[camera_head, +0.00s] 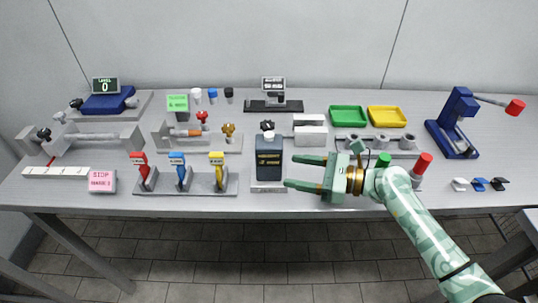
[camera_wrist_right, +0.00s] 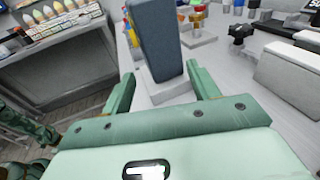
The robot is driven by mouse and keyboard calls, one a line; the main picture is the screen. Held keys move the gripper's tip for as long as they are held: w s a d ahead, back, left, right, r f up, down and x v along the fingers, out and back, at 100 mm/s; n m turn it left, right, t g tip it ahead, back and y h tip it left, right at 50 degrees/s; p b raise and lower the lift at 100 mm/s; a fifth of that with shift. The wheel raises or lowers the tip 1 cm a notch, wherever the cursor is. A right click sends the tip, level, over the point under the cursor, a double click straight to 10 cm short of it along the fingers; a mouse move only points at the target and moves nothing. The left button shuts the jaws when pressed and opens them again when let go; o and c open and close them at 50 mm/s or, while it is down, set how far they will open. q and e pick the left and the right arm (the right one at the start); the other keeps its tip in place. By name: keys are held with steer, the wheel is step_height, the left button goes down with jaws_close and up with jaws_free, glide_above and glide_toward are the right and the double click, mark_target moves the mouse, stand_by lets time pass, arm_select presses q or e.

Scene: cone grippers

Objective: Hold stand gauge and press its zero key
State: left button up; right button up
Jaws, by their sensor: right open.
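A small gauge-like device with a lit display (camera_head: 273,84) stands on a dark base (camera_head: 273,105) at the back middle of the table; I take this as the stand gauge. Its zero key is too small to make out. A dark blue upright box-shaped container (camera_head: 268,157) with a label stands on a pale base at the front middle. My right gripper (camera_head: 289,171) is open and empty just right of this container, fingers pointing left. In the right wrist view the container (camera_wrist_right: 155,45) rises beyond the open fingers. My left gripper is not in view.
Red, blue and yellow handled pieces (camera_head: 178,170) stand in a grey rack to the left. A white block (camera_head: 310,136) stands behind my right gripper. Green (camera_head: 348,116) and yellow (camera_head: 387,117) trays lie at the back right. A blue press-like device (camera_head: 455,120) stands far right.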

mark_target(274, 167)
steer(key=x, duration=0.6)
steer(key=shift+d+b, duration=0.1)
steer(key=shift+b, duration=0.25)
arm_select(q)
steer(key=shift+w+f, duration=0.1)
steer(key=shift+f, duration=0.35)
arm_select(e)
steer(key=shift+w+a, duration=0.15)
steer(key=shift+a, duration=0.15)
steer(key=c, duration=0.6)
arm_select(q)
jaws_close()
arm_select(e)
steer(key=shift+f, duration=0.1)
